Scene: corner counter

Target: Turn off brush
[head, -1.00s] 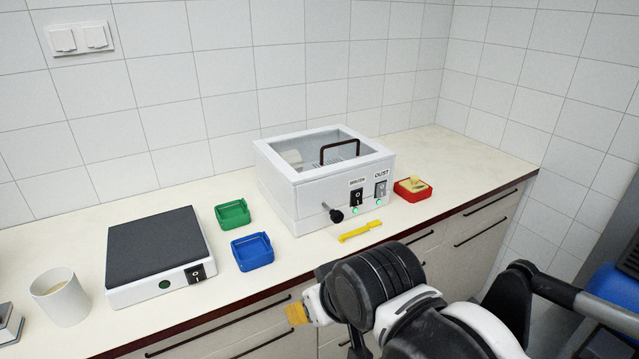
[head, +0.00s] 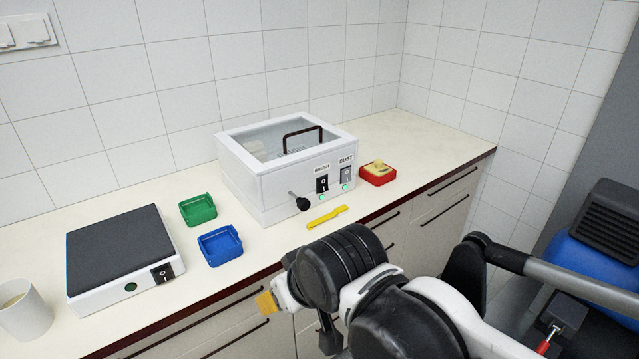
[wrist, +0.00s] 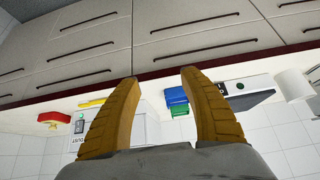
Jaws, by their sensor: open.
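The white box machine (head: 250,180) with a clear lid and dark handle stands on the counter. Its front has a black rocker switch (head: 322,184) under a small label that seems to read "BRUSH", with a lit green lamp below it. A second switch (head: 346,176) sits under the label "DUST", also with a lit green lamp. A black knob (head: 301,202) sticks out left of them. My gripper (wrist: 160,85) is open and empty in the wrist view, with two ochre fingers apart. In the head view, a yellow tip (head: 266,302) of it shows in front of the counter, apart from the machine.
A yellow tool (head: 327,217) lies before the machine. A red tray (head: 378,173) is to its right; green (head: 198,209) and blue (head: 220,245) trays are to its left. A dark-topped device (head: 122,250) and a white mug (head: 22,310) stand further left.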

